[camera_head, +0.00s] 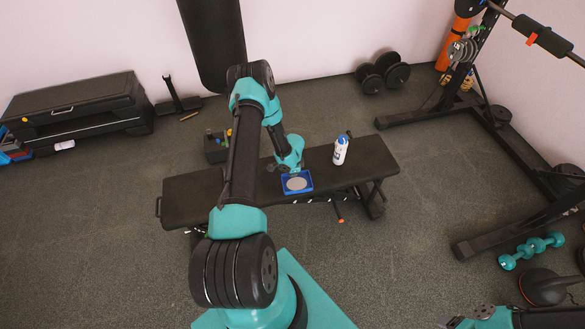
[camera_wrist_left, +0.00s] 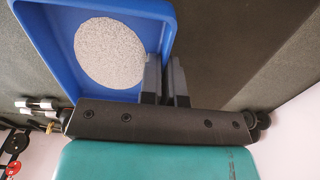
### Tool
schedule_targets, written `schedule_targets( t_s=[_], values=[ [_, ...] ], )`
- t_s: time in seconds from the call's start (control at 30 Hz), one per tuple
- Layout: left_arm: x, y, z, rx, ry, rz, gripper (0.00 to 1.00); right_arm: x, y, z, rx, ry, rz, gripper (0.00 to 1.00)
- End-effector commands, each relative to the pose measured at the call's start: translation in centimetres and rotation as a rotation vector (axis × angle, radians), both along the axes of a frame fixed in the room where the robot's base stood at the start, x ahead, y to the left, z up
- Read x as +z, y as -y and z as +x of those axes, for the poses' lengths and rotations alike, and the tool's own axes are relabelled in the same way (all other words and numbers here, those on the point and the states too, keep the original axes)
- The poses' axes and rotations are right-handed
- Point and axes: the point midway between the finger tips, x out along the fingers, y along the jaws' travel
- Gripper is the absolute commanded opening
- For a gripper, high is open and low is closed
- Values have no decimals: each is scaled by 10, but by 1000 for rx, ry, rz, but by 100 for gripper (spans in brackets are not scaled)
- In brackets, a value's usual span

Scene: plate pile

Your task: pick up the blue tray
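The blue tray (camera_head: 308,189) sits on or just above the black bench, near its front edge, with a round grey plate (camera_head: 296,184) inside it. In the left wrist view the tray (camera_wrist_left: 50,45) fills the upper left, and the speckled plate (camera_wrist_left: 110,52) lies flat in it. My left gripper (camera_wrist_left: 165,80) has one finger inside the tray and one outside its side wall. The fingers are close together with the wall between them, apparently pinching it. In the head view my left gripper (camera_head: 296,172) is at the tray's far side, its fingertips hard to make out. My right gripper is out of view.
The black bench (camera_head: 345,172) carries a white and blue bottle (camera_head: 340,149) to the right of the tray. A dark caddy (camera_head: 215,148) is behind the bench's left part. Bench surface is clear left of my arm. Teal dumbbells (camera_head: 532,250) lie on the floor at right.

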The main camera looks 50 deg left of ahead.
Motion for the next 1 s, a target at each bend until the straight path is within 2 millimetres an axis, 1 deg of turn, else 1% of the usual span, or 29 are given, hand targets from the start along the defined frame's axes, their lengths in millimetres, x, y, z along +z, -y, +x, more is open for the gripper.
schedule_targets(
  t_s=[0.3,0.5,0.7,1.0],
  values=[
    [4,28,-24,-1,-1,-1,0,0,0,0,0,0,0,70],
    [5,40,-33,0,-1,1,0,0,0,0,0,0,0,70],
    [6,44,-36,0,1,0,0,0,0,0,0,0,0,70],
    [6,44,-36,0,1,0,0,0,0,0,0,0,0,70]
  ],
)
